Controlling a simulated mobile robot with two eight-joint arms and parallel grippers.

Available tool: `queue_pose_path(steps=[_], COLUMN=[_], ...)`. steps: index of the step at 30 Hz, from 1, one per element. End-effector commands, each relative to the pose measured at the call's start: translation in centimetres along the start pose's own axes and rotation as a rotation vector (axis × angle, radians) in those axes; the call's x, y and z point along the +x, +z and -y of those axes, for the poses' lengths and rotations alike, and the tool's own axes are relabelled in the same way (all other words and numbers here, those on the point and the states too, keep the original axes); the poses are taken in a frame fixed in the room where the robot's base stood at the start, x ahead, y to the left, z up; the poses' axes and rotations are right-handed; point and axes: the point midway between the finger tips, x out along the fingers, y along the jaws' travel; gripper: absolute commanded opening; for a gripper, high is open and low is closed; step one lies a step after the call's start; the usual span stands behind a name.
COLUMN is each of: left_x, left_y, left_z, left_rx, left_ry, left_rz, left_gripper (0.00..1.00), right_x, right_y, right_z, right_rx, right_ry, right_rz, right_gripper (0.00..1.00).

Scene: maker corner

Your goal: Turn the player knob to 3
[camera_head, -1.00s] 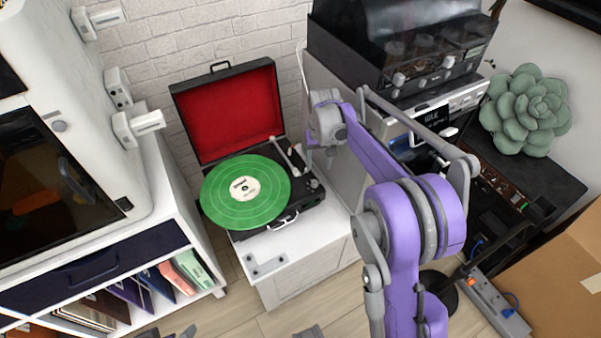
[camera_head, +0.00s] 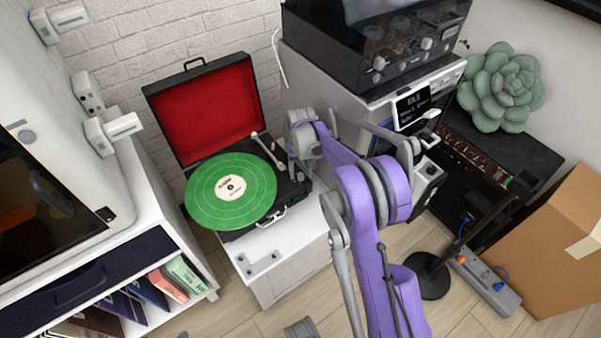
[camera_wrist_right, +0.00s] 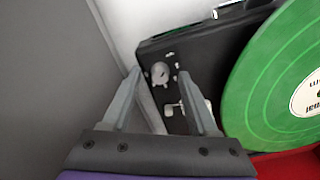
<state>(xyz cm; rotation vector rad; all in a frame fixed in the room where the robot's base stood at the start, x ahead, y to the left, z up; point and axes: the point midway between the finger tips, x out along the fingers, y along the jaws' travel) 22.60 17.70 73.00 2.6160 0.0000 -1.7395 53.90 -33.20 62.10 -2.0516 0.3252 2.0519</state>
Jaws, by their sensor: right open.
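The record player (camera_head: 290,188) stands open on a white cabinet, with a red-lined lid (camera_head: 208,112) and a green record (camera_head: 228,190) on it. My right gripper (camera_head: 296,158) is over the player's right edge, by the tonearm. In the right wrist view the gripper (camera_wrist_right: 160,76) is open, with a finger on each side of a small round silver knob (camera_wrist_right: 160,72) on the black deck. Whether the fingers touch the knob cannot be told. In the head view the knob is hard to make out behind the gripper. My left gripper is not in view.
A grey-sided cabinet with a dark-covered machine (camera_head: 375,45) stands close to the right of the player. A small lit display (camera_head: 412,106) sits on its front. A tonearm (camera_head: 268,150) lies beside the record. A succulent (camera_head: 500,88) and cardboard box (camera_head: 550,245) are further right.

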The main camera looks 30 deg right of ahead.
Motion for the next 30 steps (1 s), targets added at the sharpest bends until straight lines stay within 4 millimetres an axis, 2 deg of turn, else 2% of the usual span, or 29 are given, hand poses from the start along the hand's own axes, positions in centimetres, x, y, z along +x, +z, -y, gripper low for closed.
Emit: queue_pose_path(steps=[10,18,20,30], left_x=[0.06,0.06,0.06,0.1], left_y=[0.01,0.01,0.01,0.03], left_z=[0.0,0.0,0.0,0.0], left_rx=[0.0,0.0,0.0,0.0], left_ry=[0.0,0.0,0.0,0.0], left_rz=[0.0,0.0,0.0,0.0], left_gripper=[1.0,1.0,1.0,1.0], right_x=[0.36,0.34,0.34,0.34], right_y=[0.0,0.01,0.01,0.01], right_z=[0.02,0.01,0.01,0.01], right_rx=[0.0,0.0,0.0,0.013], right_ry=[0.0,0.0,0.0,0.0], right_rz=[0.0,0.0,0.0,0.0], right_gripper=[0.58,0.09,0.0,0.0])
